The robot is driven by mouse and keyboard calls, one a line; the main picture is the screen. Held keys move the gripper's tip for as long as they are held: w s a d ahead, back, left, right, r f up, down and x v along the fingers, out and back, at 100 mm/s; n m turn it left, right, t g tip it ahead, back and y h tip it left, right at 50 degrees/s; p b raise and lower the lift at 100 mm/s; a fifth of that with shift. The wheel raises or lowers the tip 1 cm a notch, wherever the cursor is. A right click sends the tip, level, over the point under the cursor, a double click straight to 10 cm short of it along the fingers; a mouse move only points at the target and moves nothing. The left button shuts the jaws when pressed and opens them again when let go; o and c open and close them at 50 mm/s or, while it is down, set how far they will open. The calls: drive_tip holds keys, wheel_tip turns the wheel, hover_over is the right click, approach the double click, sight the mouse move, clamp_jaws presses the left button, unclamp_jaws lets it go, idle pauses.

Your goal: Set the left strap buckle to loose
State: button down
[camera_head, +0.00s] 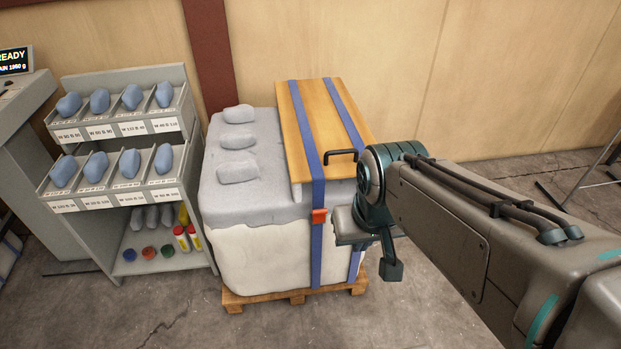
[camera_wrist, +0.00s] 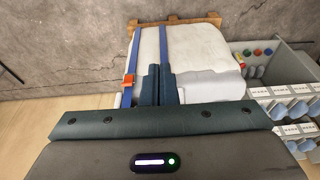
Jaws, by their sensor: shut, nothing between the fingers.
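The left strap (camera_head: 315,178) is blue and runs over a wooden board and down the front of a white block. Its orange buckle (camera_head: 318,215) sits on the front, just left of my gripper (camera_head: 352,228) in the head view. In the wrist view my gripper (camera_wrist: 159,72) has its two dark fingers together with nothing between them. That view looks turned around: the strap behind the fingers (camera_wrist: 165,45) appears to be the left one, with its buckle hidden. The other strap (camera_wrist: 134,48) carries an orange buckle (camera_wrist: 130,82). I cannot tell whether the fingers touch anything.
The block stands on a wooden pallet (camera_head: 297,297), with grey lumps (camera_head: 238,140) on top. The wooden board (camera_head: 325,115) overhangs the front. A shelf of labelled bins (camera_head: 110,183) with blue pillows stands left. Floor in front is clear.

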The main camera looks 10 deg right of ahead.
drive_tip(key=w+f+t+b, duration=0.1)
drive_tip(key=w+f+b, duration=1)
drive_tip(key=w, duration=0.5)
drive_tip(key=w+f+t+b, duration=0.2)
drive_tip(key=w+f+b, duration=0.9)
drive_tip(key=w, duration=0.5)
drive_tip(key=shift+a, duration=0.2)
drive_tip(key=shift+w, duration=0.1)
drive_tip(key=b, duration=0.2)
hover_over(319, 217)
drive_tip(key=f, duration=0.8)
drive_tip(key=shift+w+a+f, duration=0.25)
drive_tip(key=shift+w+a, duration=0.1)
drive_tip(key=shift+s+d+f, duration=0.1)
drive_tip(key=shift+d, duration=0.05)
drive_tip(key=shift+s+b, duration=0.1)
drive_tip(key=shift+b, duration=0.5)
drive_tip(key=shift+s+t, duration=0.1)
drive_tip(key=shift+t, duration=0.3)
drive_tip(key=shift+b, duration=0.35)
